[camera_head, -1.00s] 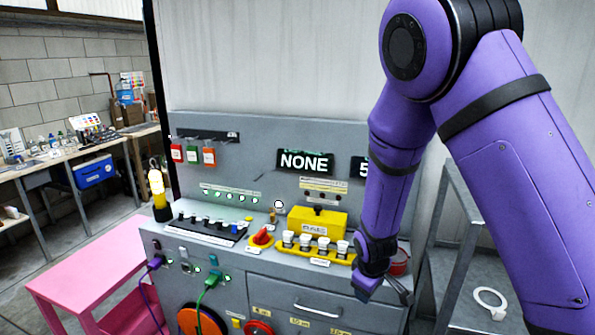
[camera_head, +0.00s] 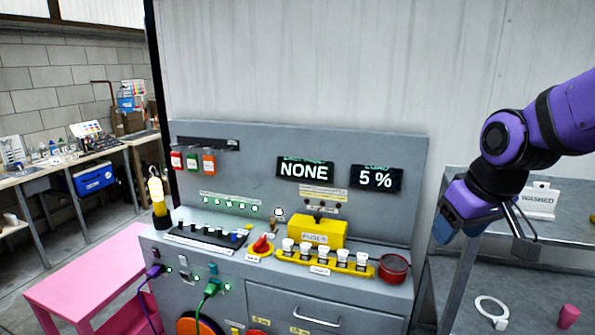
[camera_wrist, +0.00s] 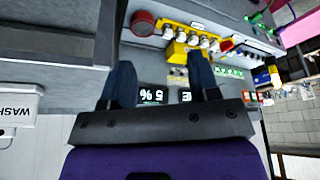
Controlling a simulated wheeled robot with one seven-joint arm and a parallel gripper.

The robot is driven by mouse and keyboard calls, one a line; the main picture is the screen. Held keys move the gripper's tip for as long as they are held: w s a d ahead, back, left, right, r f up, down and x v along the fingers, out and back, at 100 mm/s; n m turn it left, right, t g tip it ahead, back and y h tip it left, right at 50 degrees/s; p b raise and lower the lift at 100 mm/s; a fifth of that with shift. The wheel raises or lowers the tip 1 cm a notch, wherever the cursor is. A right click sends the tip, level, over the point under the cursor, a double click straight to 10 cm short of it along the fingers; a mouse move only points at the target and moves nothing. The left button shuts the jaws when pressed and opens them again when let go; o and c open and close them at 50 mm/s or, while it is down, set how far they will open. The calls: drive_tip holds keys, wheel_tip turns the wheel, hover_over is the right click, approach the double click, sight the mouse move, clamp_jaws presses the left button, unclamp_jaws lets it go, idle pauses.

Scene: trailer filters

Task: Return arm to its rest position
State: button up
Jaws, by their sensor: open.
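My purple arm (camera_head: 560,115) reaches in from the right edge in the head view. My gripper (camera_head: 487,228) is raised to the right of the grey control panel, in front of the grey shelf unit, and touches nothing that I can see. In the wrist view my gripper (camera_wrist: 163,84) shows two dark fingers set apart, with nothing between them but the distant panel. The panel's displays read "NONE" (camera_head: 305,171) and "5 %" (camera_head: 376,178).
The grey console (camera_head: 330,290) bears a yellow box (camera_head: 317,232), a row of white-capped pieces (camera_head: 325,256) and a red round container (camera_head: 394,268). The shelf (camera_head: 455,290) at right holds a white ring (camera_head: 491,308) and a pink cup (camera_head: 569,315). A pink cart (camera_head: 75,280) stands left.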

drive_tip(key=s+d+r+m, duration=0.1)
drive_tip(key=s+r, duration=0.2)
drive_tip(key=s, duration=0.4)
drive_tip(key=s+d+r+m+t+h, duration=0.1)
drive_tip(key=s+d+r+m, duration=0.1)
drive_tip(key=s, duration=0.5)
drive_tip(key=shift+d+r, duration=0.2)
drive_tip(key=shift+r, duration=0.7)
